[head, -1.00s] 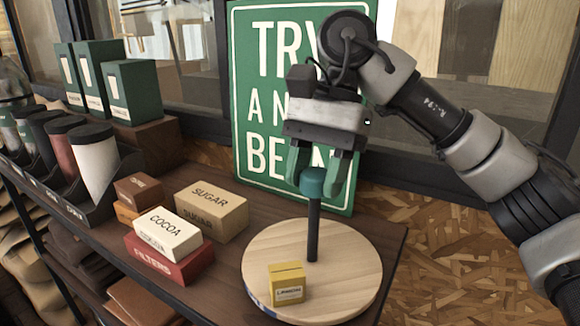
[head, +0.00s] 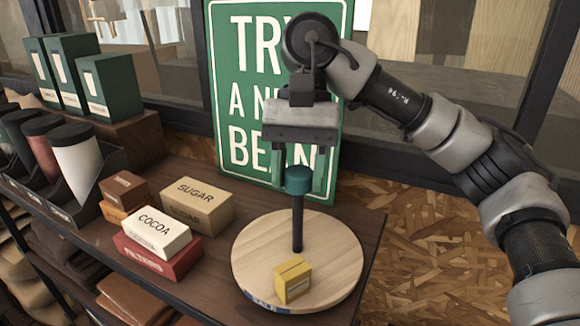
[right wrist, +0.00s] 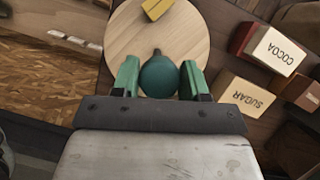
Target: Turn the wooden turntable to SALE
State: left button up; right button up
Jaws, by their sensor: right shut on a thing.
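The round wooden turntable (head: 262,236) sits on the dark shelf top. A black post with a teal knob (head: 298,180) stands up from it. A blue label (head: 262,303) reading SALE is on its rim at the front left. A small yellow box (head: 293,280) rests on the disc near the front. My right gripper (head: 297,190) is shut on the teal knob from above, with a green finger on each side. The right wrist view also shows the knob (right wrist: 159,77) between the fingers. My left gripper is out of view.
A SUGAR box (head: 197,203), a COCOA box (head: 157,232) and a red FILTERS box (head: 157,262) stand left of the turntable. A green sign (head: 225,90) leans behind it. Green boxes (head: 100,88) and canisters are farther left.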

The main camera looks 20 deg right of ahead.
jog(key=shift+r, duration=0.15)
jog(key=o, duration=1.3)
jog(key=shift+c, duration=0.2)
jog(key=p+v, duration=0.2)
jog(key=v, duration=0.8)
jog(key=shift+r+p, duration=0.3)
jog(key=shift+w+d, duration=0.1)
